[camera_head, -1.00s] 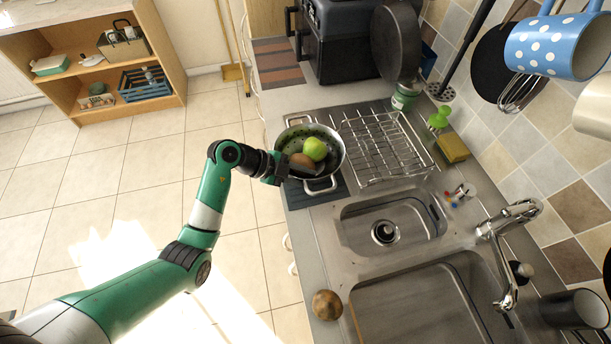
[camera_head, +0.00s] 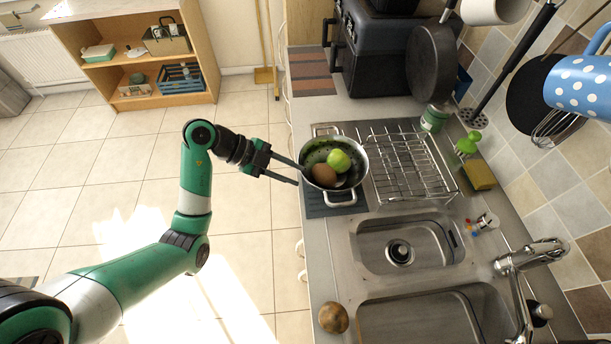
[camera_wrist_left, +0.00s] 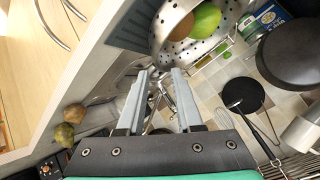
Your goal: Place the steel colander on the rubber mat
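The steel colander (camera_head: 359,183) has two loop handles and holds a green apple (camera_head: 339,160) and a brown roundish item (camera_head: 324,176). My right gripper is not in view.
A wire dish rack (camera_head: 410,165) stands right of the colander. The sink (camera_head: 400,250) and tap (camera_head: 530,258) are in front. A brown round fruit (camera_head: 333,317) lies at the counter's front left edge. A dark pan (camera_head: 432,65) leans behind. Left of the counter is open floor.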

